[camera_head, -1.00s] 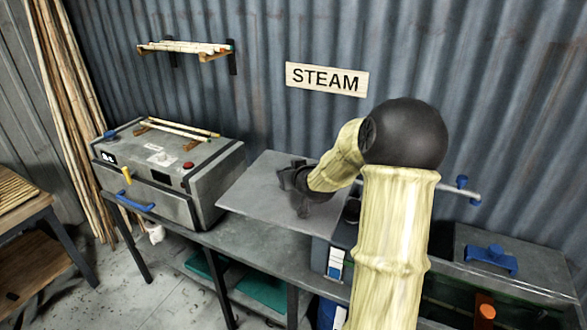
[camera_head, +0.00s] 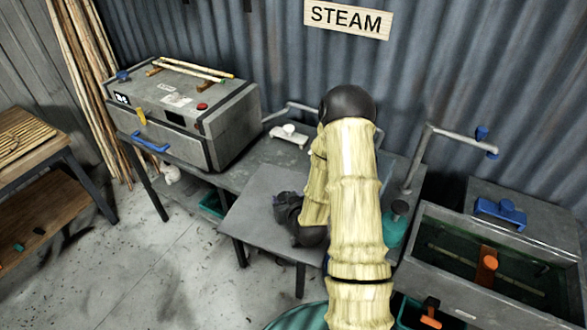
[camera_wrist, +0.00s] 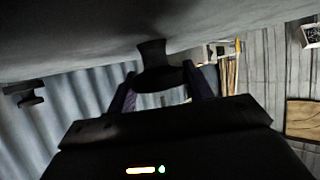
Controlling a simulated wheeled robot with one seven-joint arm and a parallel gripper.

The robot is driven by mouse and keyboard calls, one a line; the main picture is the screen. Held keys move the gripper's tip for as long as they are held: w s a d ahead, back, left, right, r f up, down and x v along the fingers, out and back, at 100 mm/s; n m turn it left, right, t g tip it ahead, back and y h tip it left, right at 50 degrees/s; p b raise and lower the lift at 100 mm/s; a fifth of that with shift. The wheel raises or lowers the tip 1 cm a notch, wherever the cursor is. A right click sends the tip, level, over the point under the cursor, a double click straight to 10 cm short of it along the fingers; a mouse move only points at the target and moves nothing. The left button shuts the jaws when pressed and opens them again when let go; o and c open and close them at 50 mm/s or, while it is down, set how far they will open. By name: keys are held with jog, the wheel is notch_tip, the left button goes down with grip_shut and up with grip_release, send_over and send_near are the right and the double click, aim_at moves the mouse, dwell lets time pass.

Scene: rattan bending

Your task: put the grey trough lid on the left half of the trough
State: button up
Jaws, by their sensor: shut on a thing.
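The grey trough lid (camera_head: 252,232) is a flat panel in the head view, held out in front of the bench and partly hidden by my arm. My gripper (camera_head: 290,212) is on it. In the wrist view my gripper (camera_wrist: 161,82) is shut on the lid's dark knob, and the lid's grey face (camera_wrist: 90,35) fills the top. The trough (camera_head: 455,297) stands at the right with its near part open, showing dark green inside and an orange piece (camera_head: 487,263). A grey surface with a blue handle (camera_head: 500,211) lies behind the opening. The lid is apart from the trough, to its left.
A grey steam box (camera_head: 190,110) with canes on top stands at the bench's left. A bent metal pipe (camera_head: 415,160) with a blue tap rises beside the trough. A green vessel (camera_head: 393,232) is close right of my arm. Clear floor (camera_head: 180,270) lies at the front left.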

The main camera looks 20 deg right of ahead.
jog(key=s+a+f, duration=0.3)
jog(key=a+f, duration=0.1)
jog(key=f, duration=0.4)
jog(key=s+a+f, duration=0.3)
jog(key=f, duration=0.6)
jog(key=shift+s+a+f+n+y, duration=0.15)
jog(key=shift+s+a+n+y, duration=0.15)
jog(key=shift+s+a, duration=0.1)
jog(key=shift+f, duration=0.1)
jog(key=shift+w+r, duration=0.1)
jog(key=shift+r, duration=0.1)
notch_tip(320, 180, down, 24)
jog(key=b, duration=2.4)
jog(key=shift+w, duration=0.2)
jog(key=shift+s, duration=0.1)
